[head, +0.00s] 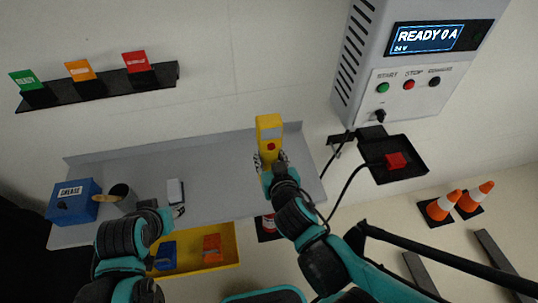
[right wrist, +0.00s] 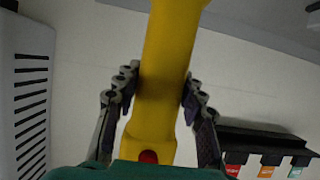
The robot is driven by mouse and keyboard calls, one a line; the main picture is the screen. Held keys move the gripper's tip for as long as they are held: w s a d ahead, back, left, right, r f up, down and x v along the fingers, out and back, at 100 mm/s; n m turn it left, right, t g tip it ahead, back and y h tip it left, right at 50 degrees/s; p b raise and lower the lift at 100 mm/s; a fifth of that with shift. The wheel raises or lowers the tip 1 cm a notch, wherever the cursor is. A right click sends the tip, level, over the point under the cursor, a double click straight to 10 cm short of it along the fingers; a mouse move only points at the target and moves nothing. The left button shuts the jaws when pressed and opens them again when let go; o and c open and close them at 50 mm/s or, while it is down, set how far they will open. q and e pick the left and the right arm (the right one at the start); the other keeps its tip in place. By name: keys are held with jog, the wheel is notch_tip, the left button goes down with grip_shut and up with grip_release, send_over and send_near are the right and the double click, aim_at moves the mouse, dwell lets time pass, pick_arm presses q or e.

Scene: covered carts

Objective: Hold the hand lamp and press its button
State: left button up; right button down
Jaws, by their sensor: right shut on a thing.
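The yellow hand lamp (head: 267,128) stands upright in my right gripper (head: 269,164), above the far edge of the grey shelf. Its red button (head: 271,147) faces the head camera, just above the fingers. In the right wrist view the fingers close on both sides of the yellow lamp body (right wrist: 168,65), and the red button (right wrist: 148,157) shows near the bottom edge. My left gripper (head: 178,210) is low over the shelf at the left, apart from the lamp; its fingers are small and partly hidden by the wrist.
The grey shelf (head: 225,170) carries a blue grease box (head: 75,205), a dark cup (head: 121,197) and a small white-topped block (head: 175,190). A yellow tray (head: 228,239) lies in front. A control box (head: 415,60) and black tray (head: 412,176) are at right. Orange cones (head: 440,206) stand beyond.

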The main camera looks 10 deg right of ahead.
jog(key=shift+f+b, duration=4.65)
jog(key=shift+f, duration=0.45)
pick_arm(q)
notch_tip(320, 180, down, 10)
jog(key=shift+r, duration=0.2)
grip_shut()
